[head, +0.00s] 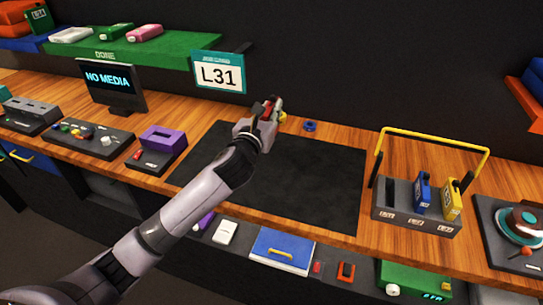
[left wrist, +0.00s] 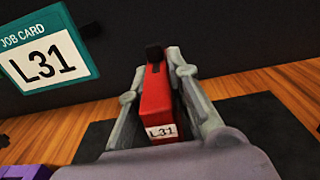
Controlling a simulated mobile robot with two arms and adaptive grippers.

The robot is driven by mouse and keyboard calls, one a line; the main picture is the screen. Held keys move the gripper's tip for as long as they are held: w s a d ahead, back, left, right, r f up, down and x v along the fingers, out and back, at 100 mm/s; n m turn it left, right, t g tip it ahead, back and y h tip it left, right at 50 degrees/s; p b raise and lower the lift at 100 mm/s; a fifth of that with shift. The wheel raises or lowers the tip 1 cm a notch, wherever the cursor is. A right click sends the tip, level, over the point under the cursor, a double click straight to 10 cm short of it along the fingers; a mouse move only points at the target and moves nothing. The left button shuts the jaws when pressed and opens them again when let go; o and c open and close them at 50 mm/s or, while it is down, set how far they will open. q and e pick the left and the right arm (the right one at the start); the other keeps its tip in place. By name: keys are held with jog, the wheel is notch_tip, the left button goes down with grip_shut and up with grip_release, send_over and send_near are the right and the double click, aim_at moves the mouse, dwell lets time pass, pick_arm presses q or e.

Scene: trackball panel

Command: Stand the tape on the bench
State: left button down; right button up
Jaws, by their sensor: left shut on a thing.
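My left gripper (head: 266,118) is shut on a red tape (left wrist: 158,98) with a white label reading L31. The tape sits between the two fingers, seen from the wrist, with a black part at its far end. In the head view the gripper is over the far part of the black mat (head: 320,180) on the wooden bench (head: 340,133); the fingers hide most of the tape. I cannot tell the exact height of the tape above the bench. My right gripper is not in view.
A job card (head: 218,74) reading L31 hangs behind the bench. A small blue ring (head: 310,126) lies beyond the mat. A rack (head: 415,220) with blue and yellow tapes and a yellow handle stands to the right. A purple-topped device (head: 163,138) stands left. Most of the mat is clear.

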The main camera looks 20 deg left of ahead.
pick_arm(q)
notch_tip(320, 180, down, 10)
jog(key=shift+r+b, duration=0.25)
jog(key=shift+b, duration=0.2)
jog(key=shift+f+b, duration=0.4)
jog(key=shift+f, duration=1.95)
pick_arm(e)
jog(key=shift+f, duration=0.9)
pick_arm(q)
jog(key=shift+f, duration=0.1)
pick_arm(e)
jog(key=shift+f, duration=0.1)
pick_arm(q)
jog(key=c, duration=1.5)
grip_release()
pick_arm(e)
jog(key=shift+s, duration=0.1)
pick_arm(q)
jog(key=s, duration=0.5)
jog(key=s+b, duration=0.1)
jog(key=s, duration=0.4)
jog(key=shift+s+a, duration=0.2)
jog(key=shift+s, duration=0.85)
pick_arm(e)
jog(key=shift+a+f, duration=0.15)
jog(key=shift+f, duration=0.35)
